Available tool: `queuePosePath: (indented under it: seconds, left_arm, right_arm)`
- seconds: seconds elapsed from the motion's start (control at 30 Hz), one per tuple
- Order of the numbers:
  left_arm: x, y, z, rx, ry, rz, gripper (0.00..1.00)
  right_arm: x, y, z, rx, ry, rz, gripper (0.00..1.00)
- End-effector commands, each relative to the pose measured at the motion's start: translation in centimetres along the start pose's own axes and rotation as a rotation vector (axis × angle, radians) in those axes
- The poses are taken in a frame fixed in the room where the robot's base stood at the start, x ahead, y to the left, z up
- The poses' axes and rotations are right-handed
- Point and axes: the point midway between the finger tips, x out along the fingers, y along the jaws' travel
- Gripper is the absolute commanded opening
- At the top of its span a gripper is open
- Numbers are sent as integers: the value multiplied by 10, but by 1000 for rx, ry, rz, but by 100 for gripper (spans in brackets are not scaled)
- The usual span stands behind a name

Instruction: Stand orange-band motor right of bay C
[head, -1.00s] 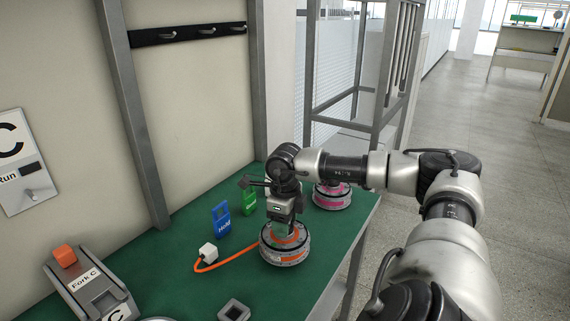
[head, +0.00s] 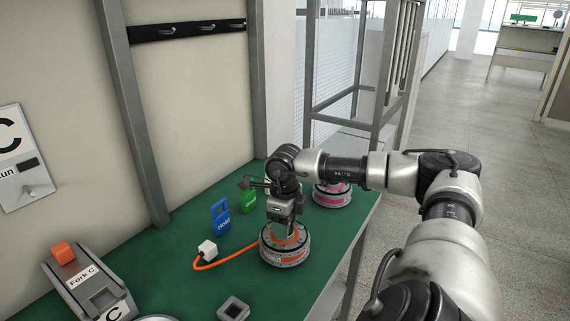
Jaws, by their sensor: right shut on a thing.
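The orange-band motor (head: 285,253) is upright on the green bench top, with an orange cable running left to a white connector (head: 207,250). My right gripper (head: 284,226) points down at the top of this motor and is shut on it; the fingertips are partly hidden by the wrist. The fork labelled Fork C (head: 88,285), with an orange block at its upper end and a C plate at its front, is at the lower left. A C sign (head: 20,158) hangs on the wall above it. My left gripper is not in view.
A pink-band motor (head: 332,196) stands behind my right wrist. A blue Hold tag (head: 221,219) and a green tag (head: 249,202) stand left of the wrist. A small grey square part (head: 233,310) lies at the front. The green bench (head: 165,265) is clear between fork and connector.

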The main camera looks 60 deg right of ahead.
Motion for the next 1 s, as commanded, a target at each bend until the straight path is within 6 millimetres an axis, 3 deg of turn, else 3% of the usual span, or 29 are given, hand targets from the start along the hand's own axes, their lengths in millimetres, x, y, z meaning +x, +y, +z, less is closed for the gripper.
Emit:
queuePosePath:
  seconds: [0.67,0.7,0.87,1.0]
  left_arm:
    - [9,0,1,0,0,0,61]
    - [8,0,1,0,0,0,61]
    - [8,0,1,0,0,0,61]
    - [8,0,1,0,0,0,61]
  right_arm:
    - [9,-1,1,1,-5,-2,0]
    - [9,-1,1,1,-5,-3,54]
    - [9,0,1,1,-3,-2,79]
    - [10,0,0,0,-2,-1,79]
